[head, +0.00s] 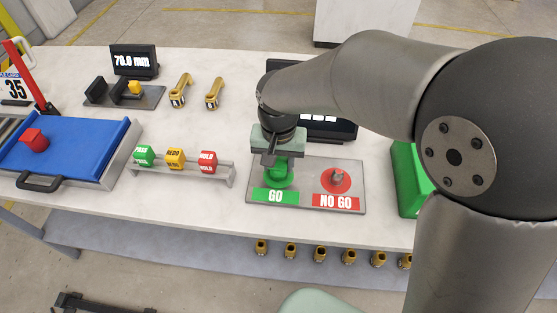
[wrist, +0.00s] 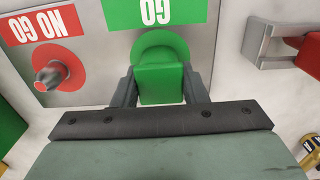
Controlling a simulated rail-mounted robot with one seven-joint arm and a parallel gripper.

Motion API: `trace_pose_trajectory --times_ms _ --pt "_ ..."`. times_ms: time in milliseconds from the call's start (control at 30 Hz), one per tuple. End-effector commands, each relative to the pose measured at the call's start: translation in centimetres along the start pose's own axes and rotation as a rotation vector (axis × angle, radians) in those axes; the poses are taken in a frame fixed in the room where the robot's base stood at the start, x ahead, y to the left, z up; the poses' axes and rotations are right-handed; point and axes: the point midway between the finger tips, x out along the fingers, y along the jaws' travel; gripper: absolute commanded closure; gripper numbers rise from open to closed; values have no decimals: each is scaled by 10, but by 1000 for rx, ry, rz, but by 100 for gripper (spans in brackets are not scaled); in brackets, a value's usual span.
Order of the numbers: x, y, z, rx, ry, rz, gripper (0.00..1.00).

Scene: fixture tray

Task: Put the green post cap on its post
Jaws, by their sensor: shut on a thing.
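My gripper (head: 276,166) is shut on the green post cap (wrist: 160,84), a green block with a finger on each side of it in the wrist view (wrist: 158,92). The cap also shows below the fingers in the head view (head: 280,176). It is over the green disc (wrist: 160,40) beside the GO label (head: 275,196). The post under the cap is hidden, and I cannot tell whether the cap is seated on it or just above it. The grey plate (head: 308,167) carries both the GO and NO GO spots.
The NO GO spot has a red disc (head: 336,181) with a bare grey post (head: 337,175). A rack with green, yellow and red blocks (head: 182,170) stands left of the plate. A green box (head: 406,180) stands to the right. Brass fittings (head: 180,90) stand behind the rack.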

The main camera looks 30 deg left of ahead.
Motion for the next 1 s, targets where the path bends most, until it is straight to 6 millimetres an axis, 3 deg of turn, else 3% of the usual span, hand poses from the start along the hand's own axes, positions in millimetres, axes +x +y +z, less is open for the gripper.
trace_pose_trajectory --times_ms 1000 --pt "9 0 0 0 0 0 82"
